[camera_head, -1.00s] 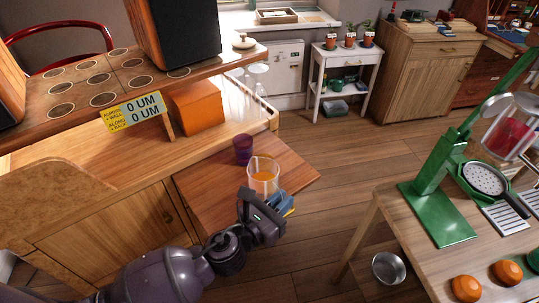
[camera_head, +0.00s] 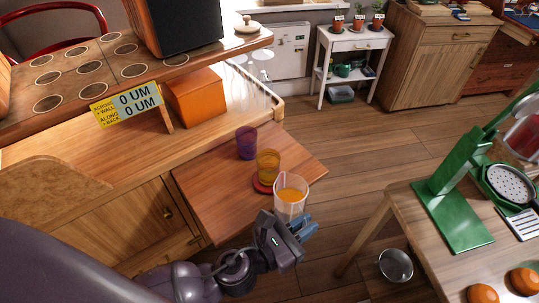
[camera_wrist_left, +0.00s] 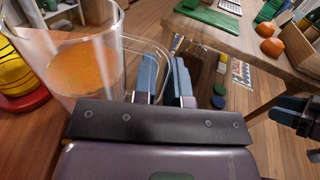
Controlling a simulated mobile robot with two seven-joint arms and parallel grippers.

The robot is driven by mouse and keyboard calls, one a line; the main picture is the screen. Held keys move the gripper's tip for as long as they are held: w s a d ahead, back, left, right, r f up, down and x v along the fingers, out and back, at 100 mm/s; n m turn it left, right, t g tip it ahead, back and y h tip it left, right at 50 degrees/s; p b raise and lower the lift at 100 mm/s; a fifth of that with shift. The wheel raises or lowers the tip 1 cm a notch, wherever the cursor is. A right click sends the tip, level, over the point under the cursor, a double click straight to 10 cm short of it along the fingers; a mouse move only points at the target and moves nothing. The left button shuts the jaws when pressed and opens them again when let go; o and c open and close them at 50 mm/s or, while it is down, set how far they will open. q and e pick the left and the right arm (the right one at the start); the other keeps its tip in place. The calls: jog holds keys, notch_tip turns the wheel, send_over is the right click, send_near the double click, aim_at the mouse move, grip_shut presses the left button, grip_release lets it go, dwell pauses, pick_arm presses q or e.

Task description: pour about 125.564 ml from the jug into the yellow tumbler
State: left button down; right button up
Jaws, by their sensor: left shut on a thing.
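The clear jug (camera_head: 290,200) holds orange liquid and looks about upright, held by its handle. My left gripper (camera_head: 301,229) is shut on that handle, on the jug's near right side. The jug (camera_wrist_left: 84,65) and the gripper's blue fingers (camera_wrist_left: 166,78) fill the middle and left of the left wrist view. The yellow tumbler (camera_head: 268,166) stands on a red coaster (camera_head: 260,187), just behind and left of the jug. It also shows at the left edge of the wrist view (camera_wrist_left: 14,70). Its fill level is not clear. No stream of liquid shows.
A purple tumbler (camera_head: 246,143) stands behind the yellow one on the wooden flap (camera_head: 215,190). An orange box (camera_head: 197,95) and upturned glasses are farther back. A table with a green stand (camera_head: 455,190) is at right. A dark gripper-like part (camera_wrist_left: 292,118) shows in the wrist view.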

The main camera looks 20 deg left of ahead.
aim_at(301, 207)
pick_arm(q)
jog(key=shift+r, duration=0.15)
pick_arm(e)
jog(key=shift+r, duration=0.15)
pick_arm(q)
jog(key=shift+w+a+r+p, duration=0.1)
jog(key=shift+w+r+p, duration=0.05)
jog(key=shift+r+p, duration=0.3)
jog(key=shift+w+a+r+n+p, duration=0.2)
jog(key=shift+r+n+p, duration=0.25)
jog(key=shift+n+p, duration=0.15)
jog(key=shift+w+a+r+p, duration=0.1)
jog(key=shift+r+p, duration=0.15)
jog(key=shift+p, duration=0.05)
jog(key=shift+w+a+r+n+g+p, duration=0.15)
jog(key=shift+w+a+r+n+p, duration=0.15)
jog(key=shift+n, duration=0.25)
jog(key=shift+w+a+r+n+g+p, duration=0.15)
jog(key=shift+w+a+r+n+p, duration=0.1)
jog(key=shift+n+p, duration=0.25)
jog(key=w+a+r+n+g+p, duration=0.1)
jog(key=w+a+r+n+p, duration=0.2)
jog(key=r, duration=0.3)
jog(key=shift+n+p, duration=0.45)
jog(key=shift+n, duration=0.4)
pick_arm(e)
notch_tip(301, 207, up, 6)
jog(key=shift+s+d+t, duration=0.25)
jog(key=shift+d+t, duration=0.05)
jog(key=shift+t, duration=0.1)
